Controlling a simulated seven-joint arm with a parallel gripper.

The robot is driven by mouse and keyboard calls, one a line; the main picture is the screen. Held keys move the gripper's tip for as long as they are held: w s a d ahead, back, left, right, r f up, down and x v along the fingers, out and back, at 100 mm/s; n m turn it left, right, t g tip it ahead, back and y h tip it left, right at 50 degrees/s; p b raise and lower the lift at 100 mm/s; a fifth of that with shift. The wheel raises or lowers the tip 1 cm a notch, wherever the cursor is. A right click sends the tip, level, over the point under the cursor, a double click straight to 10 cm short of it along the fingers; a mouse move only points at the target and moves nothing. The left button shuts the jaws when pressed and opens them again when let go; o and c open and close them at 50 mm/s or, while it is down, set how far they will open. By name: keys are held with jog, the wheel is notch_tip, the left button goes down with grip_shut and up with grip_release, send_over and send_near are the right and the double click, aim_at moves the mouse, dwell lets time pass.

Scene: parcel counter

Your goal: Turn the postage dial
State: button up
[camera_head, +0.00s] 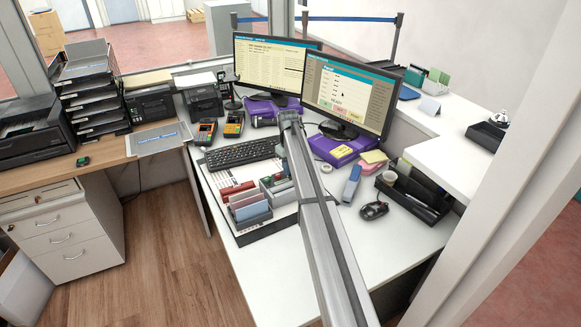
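I cannot make out a postage dial anywhere in the head view. A dark machine (203,103) with a pale top stands behind the desk's left side, but I see no clear dial on it. My grey arm reaches from the bottom edge up over the white desk (283,268) and its visible far end is in front of the two monitors. I cannot make out my gripper or its fingers. The arm covers part of the desk behind it.
Two monitors (268,68) (346,93) stand at the back on purple boxes. A keyboard (241,153), two card terminals (206,131) (233,124) and a stamp rack (248,206) lie left of my arm. A stapler (351,184), mouse (374,210) and black organiser (413,194) lie right.

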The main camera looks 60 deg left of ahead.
jog(key=o, duration=0.5)
jog(key=r, duration=1.3)
jog(key=shift+s+d+r, duration=0.1)
jog(key=shift+s+r, duration=0.25)
jog(key=shift+r, duration=0.05)
